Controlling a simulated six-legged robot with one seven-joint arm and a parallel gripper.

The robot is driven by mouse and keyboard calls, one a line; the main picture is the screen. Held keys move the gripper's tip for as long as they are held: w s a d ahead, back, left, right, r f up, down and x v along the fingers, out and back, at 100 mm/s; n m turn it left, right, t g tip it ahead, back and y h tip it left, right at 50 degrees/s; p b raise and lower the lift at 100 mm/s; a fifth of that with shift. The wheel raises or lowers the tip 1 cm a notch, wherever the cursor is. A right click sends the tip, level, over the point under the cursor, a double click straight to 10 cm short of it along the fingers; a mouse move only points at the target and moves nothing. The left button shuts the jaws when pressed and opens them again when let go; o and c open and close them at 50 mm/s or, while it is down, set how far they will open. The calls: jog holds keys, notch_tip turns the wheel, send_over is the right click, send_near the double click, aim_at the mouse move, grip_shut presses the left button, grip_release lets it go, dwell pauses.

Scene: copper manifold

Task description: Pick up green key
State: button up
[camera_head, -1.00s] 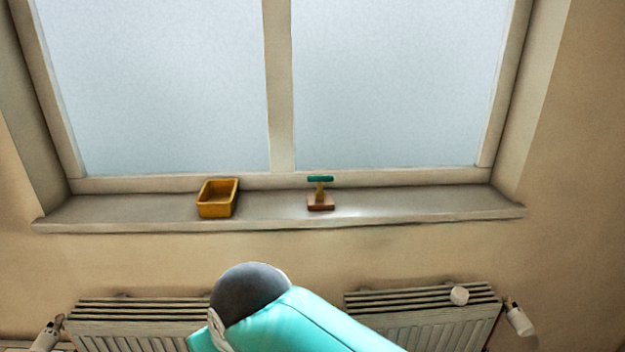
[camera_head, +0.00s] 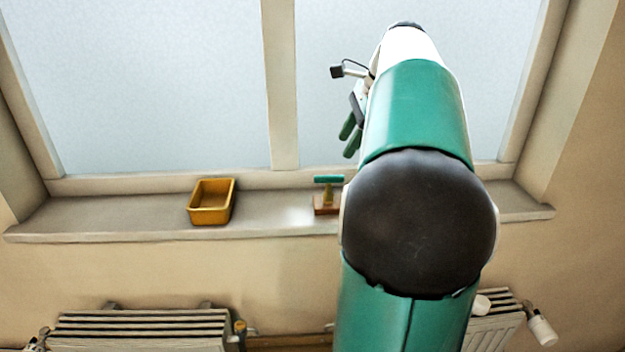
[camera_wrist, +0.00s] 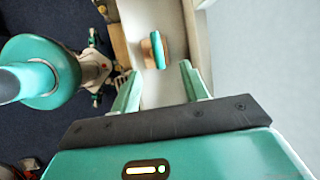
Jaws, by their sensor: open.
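The green key (camera_head: 328,179) is a short teal bar lying across the top of a small brass post on a brown block (camera_head: 325,206) on the window sill. My arm hides the block's right part in the head view. In the wrist view the green key (camera_wrist: 158,50) shows from above, ahead of the fingertips and roughly between their lines. My gripper (camera_head: 350,136) is above the sill, in front of the right window pane, above and slightly right of the key. In the wrist view my gripper (camera_wrist: 159,84) is open, its fingers apart and empty, not touching the key.
A yellow open bin (camera_head: 211,216) stands on the sill (camera_head: 120,219) left of the key, with bare sill between. The window (camera_head: 150,85) rises behind. Radiators, one at the left (camera_head: 140,330), are below. The right part of the sill is mostly behind my arm.

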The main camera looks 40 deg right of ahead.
aim_at(329, 175)
jog(key=x, duration=0.7)
jog(key=shift+s+a+f, duration=0.25)
jog(key=shift+w+f, duration=0.25)
jog(key=shift+f, duration=0.05)
jog(key=shift+x, duration=2.6)
jog(key=shift+d, duration=0.1)
jog(key=c, duration=1)
